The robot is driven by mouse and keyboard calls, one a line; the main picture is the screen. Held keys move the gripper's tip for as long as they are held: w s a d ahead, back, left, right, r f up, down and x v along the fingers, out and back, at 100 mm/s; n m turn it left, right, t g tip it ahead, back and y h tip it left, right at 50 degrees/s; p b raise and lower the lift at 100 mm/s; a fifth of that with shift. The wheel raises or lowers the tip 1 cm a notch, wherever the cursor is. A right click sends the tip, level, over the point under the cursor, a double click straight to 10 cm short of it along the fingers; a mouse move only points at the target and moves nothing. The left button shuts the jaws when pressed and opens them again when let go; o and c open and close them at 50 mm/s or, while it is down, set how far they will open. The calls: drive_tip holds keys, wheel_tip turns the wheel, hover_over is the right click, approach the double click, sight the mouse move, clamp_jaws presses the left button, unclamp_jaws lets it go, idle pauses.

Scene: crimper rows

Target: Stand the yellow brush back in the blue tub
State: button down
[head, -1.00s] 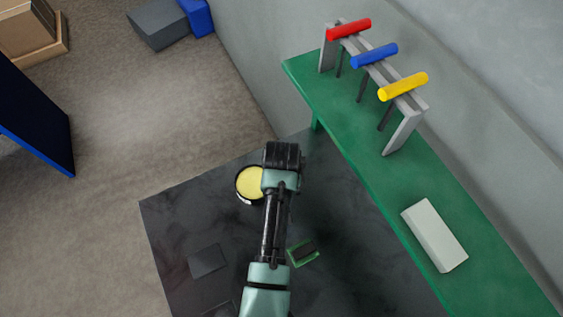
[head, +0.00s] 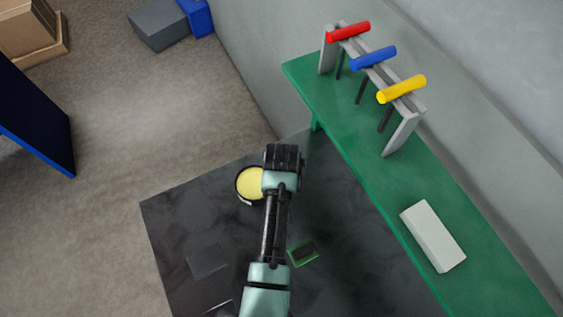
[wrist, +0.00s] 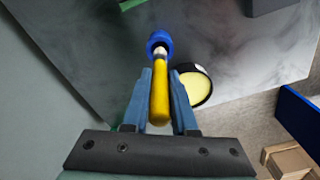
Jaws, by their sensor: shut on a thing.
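My gripper (wrist: 160,75) is shut on the yellow brush (wrist: 159,95), with a finger on each side of its handle. The brush's pale, whitish neck points away from the wrist camera toward the blue tub (wrist: 159,38). The neck overlaps the tub's opening in the wrist view; I cannot tell how deep the brush end is inside it. In the head view my gripper (head: 283,160) hides both the brush and the tub.
A round black tin with a pale yellow top (head: 250,184) stands close beside my gripper on the dark bench (head: 180,225). A green-edged block (head: 303,252) lies nearby. A green shelf (head: 375,190) carries a rack of coloured-handled tools (head: 375,60) and a white block (head: 433,236).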

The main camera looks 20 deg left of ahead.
drive_tip(key=shift+f+b, duration=2.6)
drive_tip(key=shift+f, duration=1)
drive_tip(key=c, duration=0.6)
unclamp_jaws()
drive_tip(key=shift+r, duration=0.15)
drive_tip(key=r+b, duration=0.1)
drive_tip(key=r, duration=0.5)
drive_tip(key=r+b, duration=0.1)
drive_tip(key=r, duration=0.5)
drive_tip(key=shift+s+d+r, duration=0.1)
drive_tip(key=shift+s+r, duration=0.1)
drive_tip(key=shift+r, duration=0.2)
